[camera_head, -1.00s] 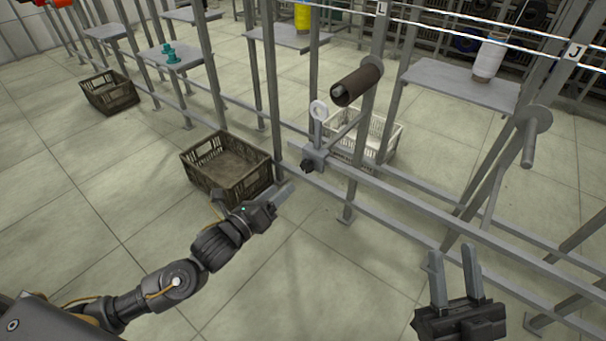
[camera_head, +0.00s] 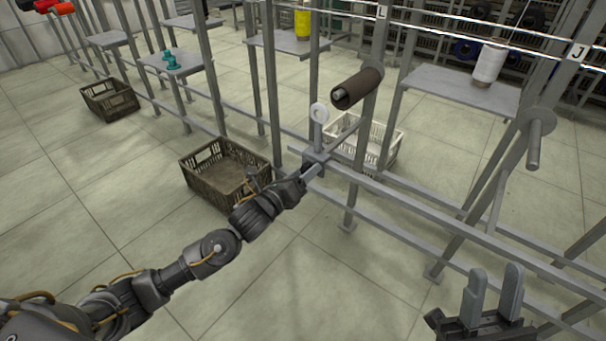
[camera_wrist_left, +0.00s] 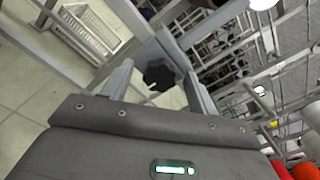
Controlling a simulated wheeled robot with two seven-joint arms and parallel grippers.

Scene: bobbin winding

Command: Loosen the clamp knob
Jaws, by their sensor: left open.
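The black clamp knob (camera_wrist_left: 160,76) shows in the left wrist view between the two fingers of my left gripper (camera_wrist_left: 158,70). Whether the fingers touch it cannot be told. In the head view my left gripper (camera_head: 311,172) is at the clamp block on the rail and hides the knob. It is open. The clamp's grey upright with a white ring (camera_head: 319,113) stands above the block. A dark bobbin (camera_head: 357,87) sits on a spindle just behind. My right gripper (camera_head: 494,280) is open and empty at the lower right, well apart from the clamp.
A brown crate (camera_head: 190,178) stands on the floor left of the clamp, and a white crate (camera_head: 395,150) behind it. Grey frame rails (camera_head: 420,208) run across to the right. A shelf (camera_head: 440,83) holds a white spool (camera_head: 489,63). Floor at lower middle is clear.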

